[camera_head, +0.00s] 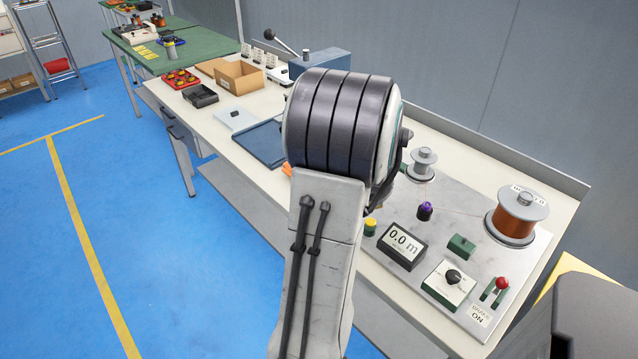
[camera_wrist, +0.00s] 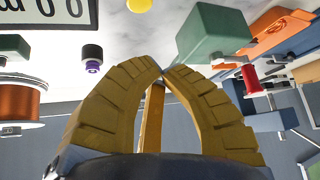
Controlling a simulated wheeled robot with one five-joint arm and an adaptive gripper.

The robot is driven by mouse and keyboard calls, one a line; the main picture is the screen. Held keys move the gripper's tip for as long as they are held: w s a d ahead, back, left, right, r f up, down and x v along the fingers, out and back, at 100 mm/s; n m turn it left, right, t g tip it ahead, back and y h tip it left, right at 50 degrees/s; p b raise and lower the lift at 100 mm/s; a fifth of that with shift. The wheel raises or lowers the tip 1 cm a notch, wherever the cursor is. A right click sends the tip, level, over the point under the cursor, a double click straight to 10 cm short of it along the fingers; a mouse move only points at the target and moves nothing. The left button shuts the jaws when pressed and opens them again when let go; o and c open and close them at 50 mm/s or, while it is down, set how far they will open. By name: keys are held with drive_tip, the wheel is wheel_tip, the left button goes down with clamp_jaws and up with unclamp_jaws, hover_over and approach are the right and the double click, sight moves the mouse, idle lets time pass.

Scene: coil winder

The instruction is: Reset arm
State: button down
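Nothing is visible between the tips. In the head view my raised arm hides the gripper. The winder panel (camera_head: 395,277) lies to the right of my arm on the bench. It carries a copper wire spool (camera_head: 517,217), a display reading 0.0 m (camera_head: 403,246), a dial box (camera_head: 447,285), a red-knobbed lever (camera_head: 501,285) and a purple-topped post (camera_head: 425,211). In the wrist view a green block (camera_wrist: 213,38) appears beyond the fingertips.
A blue tray (camera_head: 262,147), a cardboard box (camera_head: 240,77), a black bin (camera_head: 201,95) and a red parts tray (camera_head: 181,79) stand farther along the bench. A blue machine with a lever (camera_head: 320,65) is behind my arm. The blue floor at left is clear.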

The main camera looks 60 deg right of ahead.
idle(0.3)
drive_tip(key=a+f+y, duration=0.1)
drive_tip(key=a, duration=0.1)
drive_tip(key=s+a+f+y, duration=0.1)
drive_tip(key=a+f, duration=0.1)
drive_tip(key=a, duration=0.1)
drive_tip(key=a+f+g+y, duration=0.1)
drive_tip(key=a+y, duration=0.1)
drive_tip(key=a, duration=0.1)
drive_tip(key=shift+s+a+f, duration=0.25)
drive_tip(key=shift+s+f, duration=0.05)
drive_tip(key=shift+s, duration=0.05)
drive_tip(key=s+a+y, duration=0.1)
drive_tip(key=a+y, duration=0.2)
drive_tip(key=a, duration=0.5)
drive_tip(key=w+a+r+n+t+p, duration=0.1)
drive_tip(key=w+a+r+n, duration=0.2)
drive_tip(key=a, duration=0.6)
drive_tip(key=w+a+r+n+t+p, duration=0.1)
drive_tip(key=w+a+r+n, duration=0.3)
drive_tip(key=a+r+n, duration=0.3)
drive_tip(key=w+a+r+n+p, duration=0.1)
drive_tip(key=w+a+r+n, duration=0.3)
drive_tip(key=a, duration=0.7)
drive_tip(key=shift+w+a+r+n+t, duration=0.2)
drive_tip(key=shift+r+n+t, duration=0.25)
drive_tip(key=shift+n, duration=0.25)
